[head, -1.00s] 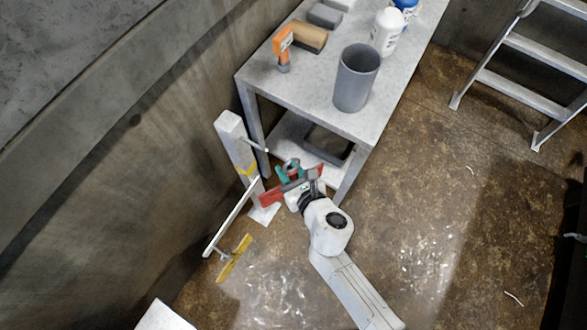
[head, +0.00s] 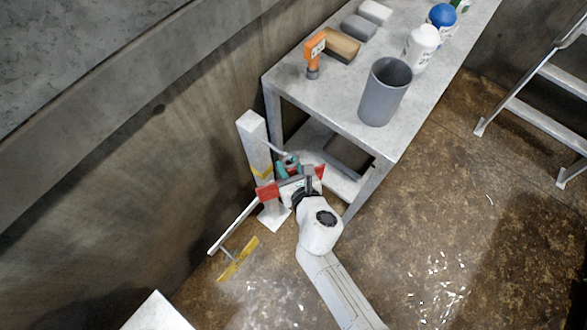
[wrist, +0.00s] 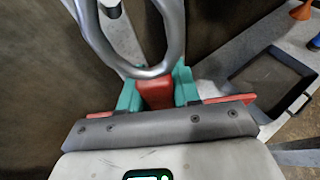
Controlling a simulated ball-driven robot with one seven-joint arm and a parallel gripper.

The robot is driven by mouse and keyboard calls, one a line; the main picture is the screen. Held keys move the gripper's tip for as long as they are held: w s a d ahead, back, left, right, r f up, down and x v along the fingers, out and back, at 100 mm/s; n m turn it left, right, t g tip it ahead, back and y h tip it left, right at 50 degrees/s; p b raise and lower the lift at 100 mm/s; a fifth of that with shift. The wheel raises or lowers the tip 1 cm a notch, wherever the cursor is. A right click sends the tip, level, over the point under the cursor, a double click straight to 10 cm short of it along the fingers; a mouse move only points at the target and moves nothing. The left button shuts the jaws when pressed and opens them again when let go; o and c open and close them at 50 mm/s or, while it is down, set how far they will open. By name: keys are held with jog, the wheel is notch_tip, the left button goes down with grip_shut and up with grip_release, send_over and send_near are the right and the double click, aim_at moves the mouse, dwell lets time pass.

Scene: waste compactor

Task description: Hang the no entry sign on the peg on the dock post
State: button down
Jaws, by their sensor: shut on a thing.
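The red no entry sign (head: 266,192) is held in my gripper (head: 292,172), its red ends showing on both sides of the jaws. In the wrist view, the teal fingers (wrist: 156,88) are shut on the red part of the sign (wrist: 155,94). A grey metal ring (wrist: 150,70) rises just beyond the fingers. A short grey rod end (wrist: 112,10) shows within the ring's outline; I cannot tell whether it passes through. The pale dock post (head: 254,138) stands upright left of my gripper, and its thin peg (head: 273,148) points right, a little above the sign.
A grey table (head: 340,110) with a grey bin (head: 385,92), an orange tool (head: 314,52) and bottles stands close behind. A tray (wrist: 270,85) lies on its lower shelf. A wall runs along the left. A pale bar (head: 232,228) and yellow piece (head: 238,260) are near the post's foot.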

jog(key=shift+w+a+f+b, duration=0.25)
jog(key=shift+w+a+b, duration=0.35)
jog(key=shift+a, duration=0.2)
jog(key=shift+w+a+f+b, duration=0.25)
jog(key=shift+w+a+b, duration=0.2)
jog(key=shift+w+a, duration=0.3)
jog(key=shift+a, duration=0.25)
